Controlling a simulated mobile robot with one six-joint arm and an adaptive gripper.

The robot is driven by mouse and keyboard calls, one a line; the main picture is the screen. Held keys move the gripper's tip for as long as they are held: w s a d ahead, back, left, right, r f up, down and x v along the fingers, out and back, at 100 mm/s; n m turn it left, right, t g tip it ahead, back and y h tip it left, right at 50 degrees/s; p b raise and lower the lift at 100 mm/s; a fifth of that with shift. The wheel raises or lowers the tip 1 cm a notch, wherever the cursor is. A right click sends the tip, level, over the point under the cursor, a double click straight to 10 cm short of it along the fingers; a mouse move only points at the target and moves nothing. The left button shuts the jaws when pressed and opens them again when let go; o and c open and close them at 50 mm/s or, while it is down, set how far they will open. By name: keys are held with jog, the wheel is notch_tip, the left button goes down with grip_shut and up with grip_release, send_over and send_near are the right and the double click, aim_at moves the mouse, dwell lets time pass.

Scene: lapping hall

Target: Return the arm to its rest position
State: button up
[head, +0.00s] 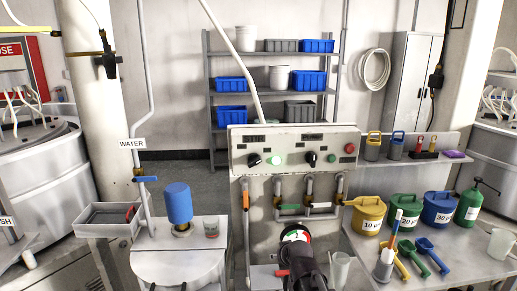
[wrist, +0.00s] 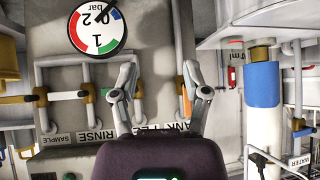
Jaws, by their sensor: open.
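My gripper (wrist: 158,75) is open in the wrist view, its two fingers apart with nothing between them. It faces the pale control panel (wrist: 150,40), close to its pipes and labels; the exact gap is unclear. In the head view my dark arm end (head: 305,263) shows at the bottom middle, in front of the panel's lower part. It partly covers the area below the round pressure gauge (head: 296,236). The gauge also shows at the top left of the wrist view (wrist: 97,26).
Valve pipes (head: 310,190) run close by. Yellow (head: 368,216), green (head: 402,209) and blue (head: 439,209) pots, scoops (head: 433,257) and clear beakers (head: 341,270) stand right.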

jog(key=s+d+f+m+g+h, duration=0.1)
jog(key=s+d+g, duration=0.3)
jog(key=s, duration=0.4)
jog(key=s+d+f+m+g+h, duration=0.1)
jog(key=s+d+f+g, duration=0.3)
jog(key=s, duration=0.3)
jog(key=shift+s+d+f+m+g, duration=0.3)
jog(key=shift+s+d, duration=0.1)
jog(key=shift+d, duration=0.3)
